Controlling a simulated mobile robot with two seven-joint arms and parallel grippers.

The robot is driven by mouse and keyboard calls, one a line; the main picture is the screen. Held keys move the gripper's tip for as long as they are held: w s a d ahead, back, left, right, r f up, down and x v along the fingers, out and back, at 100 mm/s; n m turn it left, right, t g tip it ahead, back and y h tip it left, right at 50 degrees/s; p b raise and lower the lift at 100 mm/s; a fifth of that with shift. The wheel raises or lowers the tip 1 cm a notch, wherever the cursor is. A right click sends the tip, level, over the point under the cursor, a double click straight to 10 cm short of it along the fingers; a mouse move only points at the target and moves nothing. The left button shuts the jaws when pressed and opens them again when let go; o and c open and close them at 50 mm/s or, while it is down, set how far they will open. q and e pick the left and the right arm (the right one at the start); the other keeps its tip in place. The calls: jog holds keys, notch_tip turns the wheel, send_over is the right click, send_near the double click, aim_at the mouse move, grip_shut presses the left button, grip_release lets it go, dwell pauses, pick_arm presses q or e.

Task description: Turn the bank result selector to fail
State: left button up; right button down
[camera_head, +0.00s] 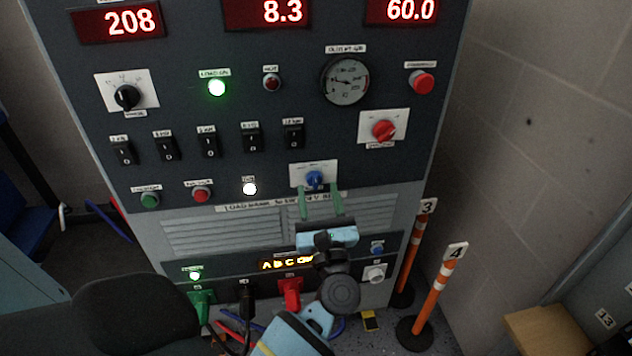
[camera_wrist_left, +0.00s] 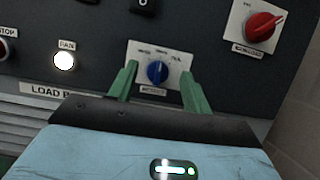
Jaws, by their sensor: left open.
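The blue selector knob (camera_head: 314,179) sits on a white plate on the load bank panel, below the red rotary switch. In the left wrist view the blue knob (camera_wrist_left: 157,72) stands roughly upright, with small labels above it too blurred to read. My left gripper (camera_head: 320,192) is open, its two green fingers pointing at the panel. In the left wrist view the fingers (camera_wrist_left: 158,80) stand to the left and right of the knob, with gaps on both sides. Whether the fingertips reach the knob's depth is unclear. My right gripper is not in view.
A red rotary switch (camera_head: 383,130) is above and right of the knob. A lit white lamp (camera_head: 250,189) is to its left. Black rocker switches (camera_head: 208,146) line the panel. Orange-and-white posts (camera_head: 437,290) stand at the right, near the wall.

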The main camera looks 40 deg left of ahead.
aim_at(315, 180)
pick_arm(q)
jog(key=shift+x, duration=1.45)
jog(key=c, duration=1)
